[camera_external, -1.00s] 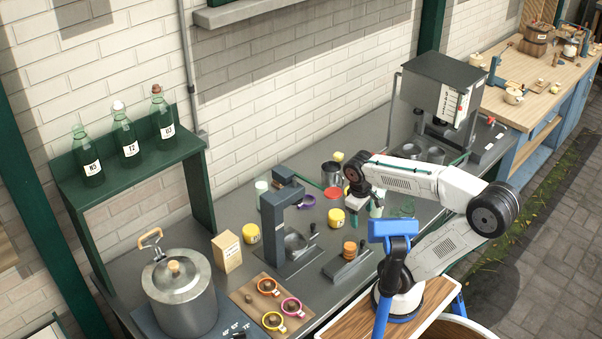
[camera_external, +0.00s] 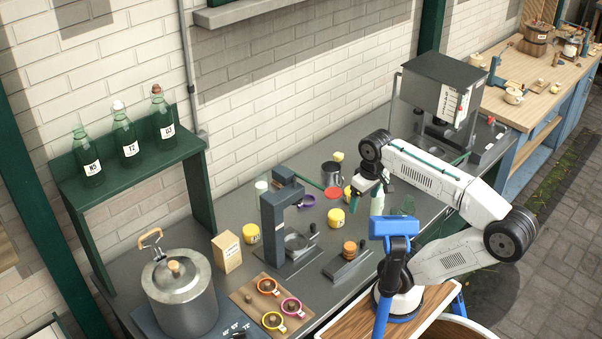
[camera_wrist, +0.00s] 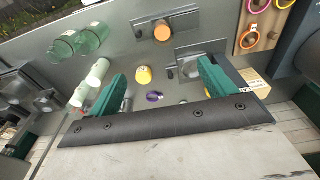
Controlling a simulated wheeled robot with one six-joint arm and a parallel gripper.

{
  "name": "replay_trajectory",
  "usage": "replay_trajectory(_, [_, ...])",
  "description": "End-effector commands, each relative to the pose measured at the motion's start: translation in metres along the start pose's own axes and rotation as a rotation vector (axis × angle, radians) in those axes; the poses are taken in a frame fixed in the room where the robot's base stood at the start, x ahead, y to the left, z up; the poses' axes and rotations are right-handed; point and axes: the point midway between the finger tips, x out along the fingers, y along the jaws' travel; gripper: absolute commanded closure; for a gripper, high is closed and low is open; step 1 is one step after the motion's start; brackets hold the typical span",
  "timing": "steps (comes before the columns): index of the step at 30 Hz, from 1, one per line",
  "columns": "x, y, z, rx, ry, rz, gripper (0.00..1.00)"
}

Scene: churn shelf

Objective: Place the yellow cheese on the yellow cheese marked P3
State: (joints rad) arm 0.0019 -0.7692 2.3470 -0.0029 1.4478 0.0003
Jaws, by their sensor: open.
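Several small yellow cylinders that look like cheeses stand on the grey counter in the external view. One (camera_external: 336,218) is right of the middle, below my gripper. Another (camera_external: 251,233) with a pale band is left of the press, and a smaller yellow piece (camera_external: 338,156) is at the back. Their markings are too small to read, so I cannot tell which is P3. My gripper (camera_external: 366,194) is open and empty above the counter. In the wrist view, a yellow cheese (camera_wrist: 144,76) shows between the green fingers (camera_wrist: 160,74), well beyond them.
A dark press (camera_external: 274,225) stands left of the gripper. A tall machine (camera_external: 440,95) is at right.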

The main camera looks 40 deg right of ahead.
Motion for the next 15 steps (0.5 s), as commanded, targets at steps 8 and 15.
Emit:
replay_trajectory(8, [-0.093,0.014,-0.044,0.028,-0.009,0.003,0.17])
replay_trajectory(15, [-0.096,0.07,-0.129,0.091,-0.008,0.007,0.17])
